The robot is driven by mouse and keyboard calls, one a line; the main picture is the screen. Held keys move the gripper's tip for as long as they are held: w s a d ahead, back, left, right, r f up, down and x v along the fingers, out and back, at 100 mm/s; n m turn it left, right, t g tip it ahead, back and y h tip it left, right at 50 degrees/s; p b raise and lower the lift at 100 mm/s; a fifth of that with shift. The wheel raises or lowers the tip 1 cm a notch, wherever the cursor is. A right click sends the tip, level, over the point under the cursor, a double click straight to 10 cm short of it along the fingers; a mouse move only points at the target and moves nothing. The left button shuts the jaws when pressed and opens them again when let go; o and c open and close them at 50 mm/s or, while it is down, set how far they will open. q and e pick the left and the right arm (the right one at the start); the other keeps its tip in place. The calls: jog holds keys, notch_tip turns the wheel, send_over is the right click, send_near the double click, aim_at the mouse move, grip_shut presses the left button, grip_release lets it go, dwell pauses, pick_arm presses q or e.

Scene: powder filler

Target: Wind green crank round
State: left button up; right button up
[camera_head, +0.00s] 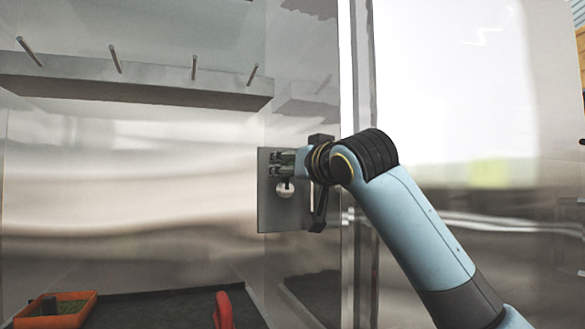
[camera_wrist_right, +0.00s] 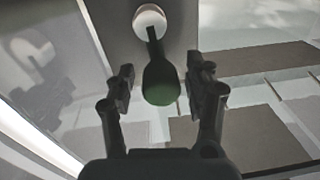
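The green crank shows in the right wrist view as a dark green rounded handle (camera_wrist_right: 162,84) on a thin dark arm, which runs up to a pale round hub (camera_wrist_right: 150,20) on a grey plate. My right gripper (camera_head: 280,163) is at the upright plate (camera_head: 270,214) in the head view, just above the pale hub (camera_head: 285,190). In the wrist view its two fingers stand apart on either side of the handle, with a visible gap on each side. In the head view the fingers hide most of the handle. My left gripper is not in view.
A grey ledge with several metal pegs (camera_head: 140,88) is at the upper left. An orange tray (camera_head: 88,305) with green contents is at the lower left. A red curved object (camera_head: 223,311) stands at the bottom edge. A shiny vertical panel edge (camera_head: 359,70) is close behind my right arm.

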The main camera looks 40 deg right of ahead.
grip_shut()
